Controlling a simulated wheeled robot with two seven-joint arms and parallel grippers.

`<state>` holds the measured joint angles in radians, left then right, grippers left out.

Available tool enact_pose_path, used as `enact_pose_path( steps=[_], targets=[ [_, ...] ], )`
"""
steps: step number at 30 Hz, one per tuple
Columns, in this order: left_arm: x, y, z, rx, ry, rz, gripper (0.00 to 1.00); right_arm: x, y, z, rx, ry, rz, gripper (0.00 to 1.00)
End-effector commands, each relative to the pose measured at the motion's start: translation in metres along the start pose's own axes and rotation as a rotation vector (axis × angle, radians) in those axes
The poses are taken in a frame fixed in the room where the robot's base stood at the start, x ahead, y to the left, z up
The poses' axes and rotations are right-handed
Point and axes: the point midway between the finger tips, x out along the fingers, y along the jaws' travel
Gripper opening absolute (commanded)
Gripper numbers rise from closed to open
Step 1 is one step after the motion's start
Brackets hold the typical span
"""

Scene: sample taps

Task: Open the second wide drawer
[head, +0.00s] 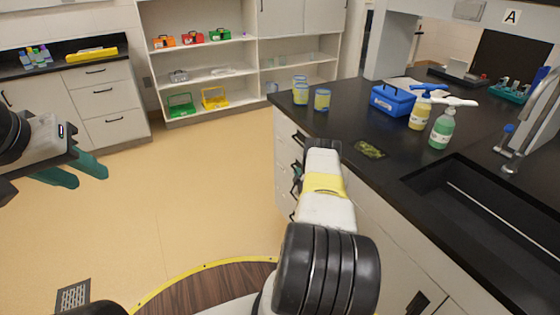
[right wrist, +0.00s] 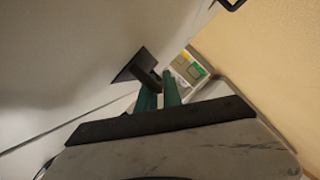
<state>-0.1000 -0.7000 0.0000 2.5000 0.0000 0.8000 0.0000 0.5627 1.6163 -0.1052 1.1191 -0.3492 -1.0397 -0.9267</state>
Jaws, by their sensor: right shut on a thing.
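The drawer stack (head: 283,150) is at the end of the black-topped counter. Black bar handles (head: 298,137) show on its front. My right gripper (head: 297,174) is against this front, mostly hidden behind my own wrist. In the right wrist view its green fingers (right wrist: 159,96) are closed on a dark handle (right wrist: 145,68) beside a pale front panel (right wrist: 60,60). Which drawer the handle belongs to is hard to tell, and no clear gap shows. My left gripper (head: 78,172) is empty above the floor, its teal fingers apart.
The counter (head: 345,135) carries yellow-blue cans (head: 322,99), a blue box (head: 392,100), pump bottles (head: 442,129) and a sink (head: 480,200). Another drawer cabinet (head: 105,95) and shelves (head: 205,55) stand at the back. The tan floor (head: 200,180) left of the counter is clear.

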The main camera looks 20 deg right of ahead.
Motion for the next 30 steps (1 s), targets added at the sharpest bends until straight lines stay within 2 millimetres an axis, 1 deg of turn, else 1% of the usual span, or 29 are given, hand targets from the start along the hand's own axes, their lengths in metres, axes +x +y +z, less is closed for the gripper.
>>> enact_pose_path(
  steps=[16,20,23,26,30],
  targets=[
    [0.000,0.000,0.000,0.000,0.000,0.000,0.36,0.000,0.001,0.000,0.000,0.000,0.001,0.00],
    [0.000,0.000,0.000,0.000,0.000,0.000,0.36,-0.001,-0.002,-0.003,0.000,0.001,0.000,0.00],
    [0.000,0.000,0.000,0.000,0.000,0.000,0.36,-0.003,-0.007,-0.009,0.001,0.000,-0.001,0.00],
    [0.000,0.000,0.000,0.000,0.000,0.000,0.36,-0.008,-0.015,-0.020,0.001,0.001,-0.003,0.00],
    [0.000,0.000,0.000,0.000,0.000,0.000,0.36,-0.017,-0.033,-0.043,0.000,0.002,-0.006,0.00]
  ],
)
